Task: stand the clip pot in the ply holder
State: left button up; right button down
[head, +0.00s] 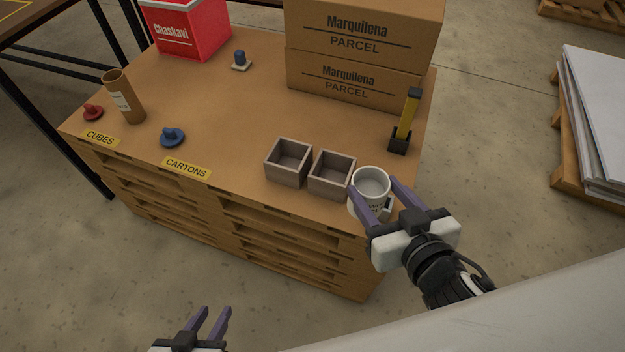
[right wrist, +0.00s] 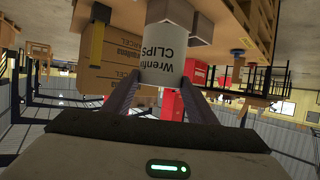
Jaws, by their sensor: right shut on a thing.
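The clip pot (head: 371,184) is a white open cup with dark lettering. In the right wrist view the pot (right wrist: 166,52) reads "CLIPS". My right gripper (head: 374,191) is shut on it, one finger on each side, at the table's front right corner. The ply holder appears to be the pair of grey-brown square open boxes, a left box (head: 288,163) and a right box (head: 331,175); both look empty. The pot is just right of the right box; I cannot tell whether they touch. My left gripper (head: 207,322) is open and empty, low in front of the table.
Parcel boxes (head: 350,75) and a red box (head: 186,28) stand at the back. A yellow-handled tool in a black stand (head: 404,125) is behind the pot. A cardboard tube (head: 124,97), red knob (head: 93,112) and blue knob (head: 172,137) are at left. The table's middle is clear.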

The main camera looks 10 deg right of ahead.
aim_at(358, 175)
jog(key=shift+n+y, duration=0.4)
jog(key=x, duration=0.4)
jog(key=a+p+x, duration=0.1)
jog(key=x, duration=0.2)
jog(key=shift+r, duration=0.4)
jog(key=w+f+y+p, duration=0.1)
jog(key=w, duration=0.8)
jog(key=shift+n, duration=0.4)
jog(key=f+b, duration=0.1)
jog(key=f, duration=0.2)
jog(key=f+b, duration=0.1)
jog(key=f, duration=0.6)
jog(key=shift+w+d+f+b, duration=0.1)
jog(key=shift+w+f+b, duration=0.1)
jog(key=shift+w+b, duration=0.2)
jog(key=shift+f, duration=0.2)
jog(key=c, duration=1)
grip_release()
jog(key=shift+s, duration=0.1)
jog(key=shift+c, duration=0.2)
pick_arm(q)
jog(key=shift+w+f, duration=0.1)
jog(key=shift+w, duration=0.1)
